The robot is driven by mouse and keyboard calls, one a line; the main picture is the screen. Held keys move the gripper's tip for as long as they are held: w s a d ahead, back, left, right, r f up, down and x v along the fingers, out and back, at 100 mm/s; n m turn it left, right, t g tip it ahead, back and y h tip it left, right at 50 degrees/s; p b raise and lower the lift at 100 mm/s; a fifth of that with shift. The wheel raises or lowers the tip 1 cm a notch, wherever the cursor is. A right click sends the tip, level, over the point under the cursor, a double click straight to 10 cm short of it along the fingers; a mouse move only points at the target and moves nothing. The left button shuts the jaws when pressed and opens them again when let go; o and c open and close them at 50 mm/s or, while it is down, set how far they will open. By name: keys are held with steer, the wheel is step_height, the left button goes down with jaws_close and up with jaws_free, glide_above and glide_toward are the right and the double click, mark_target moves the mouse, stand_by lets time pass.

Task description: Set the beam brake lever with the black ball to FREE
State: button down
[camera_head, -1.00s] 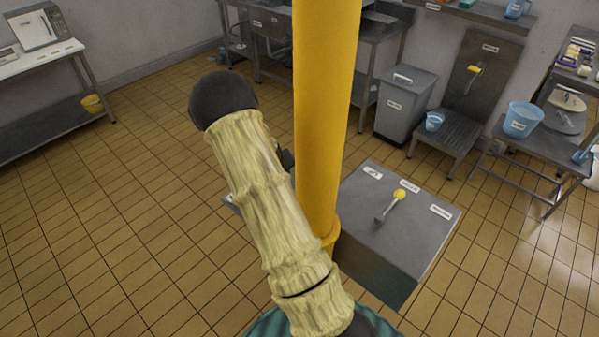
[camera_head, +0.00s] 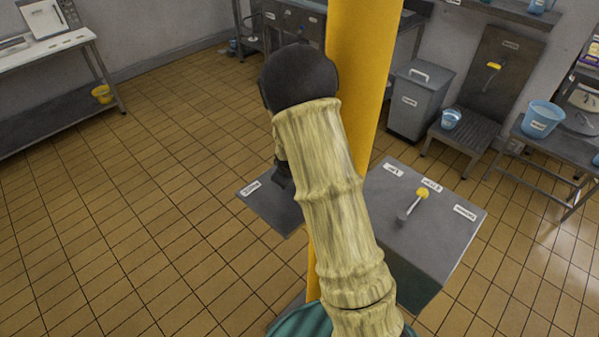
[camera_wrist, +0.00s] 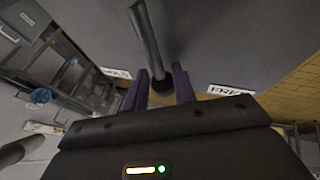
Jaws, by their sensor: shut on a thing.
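The beam brake lever (camera_wrist: 147,40) shows in the wrist view as a dark rod. Its black ball (camera_wrist: 163,88) is between the two fingers of my gripper (camera_wrist: 160,72), which is shut on it. The ball lies between a FREE label (camera_wrist: 230,90) on the right and another label (camera_wrist: 116,73) on the left, partly covered by a finger. In the head view my arm hides the lever and ball; part of the grey box top (camera_head: 270,208) with one label shows left of the arm.
A yellow post (camera_head: 362,85) stands right behind my arm. A grey box (camera_head: 430,225) to its right carries a lever with a yellow knob (camera_head: 422,193) and several labels. A grey bin (camera_head: 410,105) and benches stand at the back. The tiled floor at left is clear.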

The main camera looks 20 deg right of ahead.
steer(key=shift+w+a+r, duration=0.15)
steer(key=shift+a+r, duration=0.05)
steer(key=c, duration=1.1)
jaws_free()
steer(key=shift+c, duration=0.2)
steer(key=shift+f, duration=0.1)
steer(key=shift+d, duration=0.1)
step_height(320, 180, up, 10)
steer(key=p, duration=0.6)
steer(key=shift+p, duration=0.4)
